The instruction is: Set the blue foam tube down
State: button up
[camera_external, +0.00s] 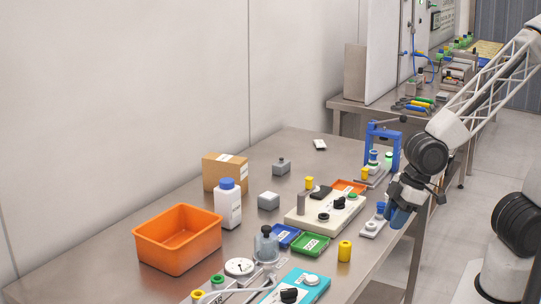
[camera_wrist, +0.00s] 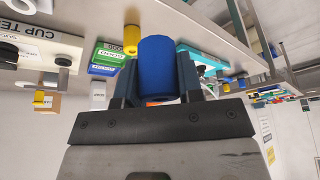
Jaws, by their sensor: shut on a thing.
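The blue foam tube (camera_wrist: 157,68) is a plain blue cylinder in the middle of the wrist view. My gripper (camera_wrist: 158,82) is shut on it, with a dark finger on each side. In the external view my gripper (camera_external: 402,208) is at the right front edge of the steel table, pointing down. A bluish shape at its tip there is probably the tube, but the gripper partly hides it. I cannot tell whether the tube touches anything below it.
A small grey block with a blue knob (camera_external: 372,228) stands just left of my gripper. A blue frame stand (camera_external: 383,145), cream panel (camera_external: 325,210), yellow cylinder (camera_external: 344,251), green tray (camera_external: 311,244) and orange bin (camera_external: 178,239) are also on the table. The back-left tabletop is mostly clear.

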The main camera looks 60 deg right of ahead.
jog(key=r, duration=0.2)
jog(key=w+r, duration=0.1)
jog(key=r, duration=0.1)
jog(key=shift+a, duration=0.15)
jog(key=w+a+r+m, duration=0.1)
jog(key=w+a+r, duration=0.1)
jog(key=w, duration=0.7)
jog(key=w+a+r, duration=0.2)
jog(key=w+a, duration=0.1)
jog(key=w, duration=1.4)
jog(key=w+m, duration=0.1)
jog(key=w, duration=0.9)
jog(key=w+d+m+h, duration=0.1)
jog(key=w, duration=0.9)
jog(key=shift+w+f+t, duration=0.15)
jog(key=shift+f+t, duration=0.15)
jog(key=w+d+f+m, duration=0.1)
jog(key=w+d+f, duration=0.15)
jog(key=w, duration=0.55)
jog(key=w+d+f+m, duration=0.1)
jog(key=w+d, duration=0.2)
jog(key=w, duration=0.5)
jog(key=shift+w+a+f, duration=0.1)
jog(key=shift+f, duration=2.55)
